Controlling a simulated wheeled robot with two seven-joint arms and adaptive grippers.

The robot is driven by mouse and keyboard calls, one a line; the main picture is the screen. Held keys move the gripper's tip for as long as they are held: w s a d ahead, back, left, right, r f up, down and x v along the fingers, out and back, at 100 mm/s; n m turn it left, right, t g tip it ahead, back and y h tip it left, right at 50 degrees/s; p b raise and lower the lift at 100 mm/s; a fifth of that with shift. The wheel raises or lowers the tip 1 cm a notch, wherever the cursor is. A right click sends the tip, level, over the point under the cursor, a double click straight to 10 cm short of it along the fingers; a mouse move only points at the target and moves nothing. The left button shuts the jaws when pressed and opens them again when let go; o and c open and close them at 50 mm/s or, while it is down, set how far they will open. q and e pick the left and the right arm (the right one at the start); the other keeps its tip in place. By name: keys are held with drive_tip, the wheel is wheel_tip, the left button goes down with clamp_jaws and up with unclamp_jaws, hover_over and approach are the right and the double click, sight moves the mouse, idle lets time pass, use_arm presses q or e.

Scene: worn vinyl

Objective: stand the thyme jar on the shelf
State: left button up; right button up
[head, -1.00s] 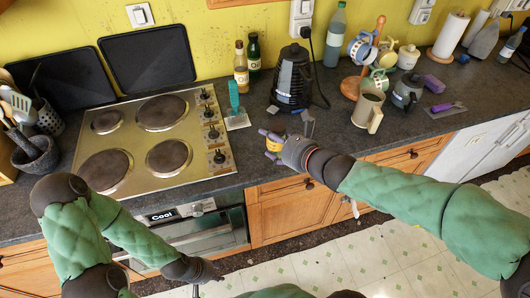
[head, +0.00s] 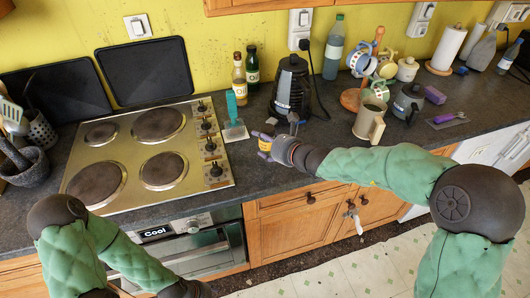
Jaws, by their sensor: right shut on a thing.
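My right gripper (head: 267,145) reaches in over the front of the worktop, between the hob and the kettle. It is shut on a small yellow and purple thing (head: 264,142), which I take to be the thyme jar. The fingers hide part of it and no label can be read. It is held near the counter's front edge; I cannot tell how high. The underside of an orange wooden board (head: 262,4), perhaps the shelf, shows at the top edge; its upper side is out of view. My left arm ends at the bottom edge, its fingers cut off.
A steel hob (head: 150,155) lies left. A mug tree (head: 374,60), a beige mug (head: 369,121) and a grey pot (head: 407,103) crowd the right.

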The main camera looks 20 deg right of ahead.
sight(265, 149)
drive_tip(key=shift+w+f, duration=0.65)
drive_tip(key=shift+f, duration=0.05)
drive_tip(key=shift+w+d+f+b, duration=0.15)
drive_tip(key=shift+f+b, duration=0.65)
drive_tip(key=shift+f, duration=0.85)
drive_tip(key=shift+f, duration=0.15)
drive_tip(key=o, duration=1.2)
drive_tip(key=shift+o, duration=0.2)
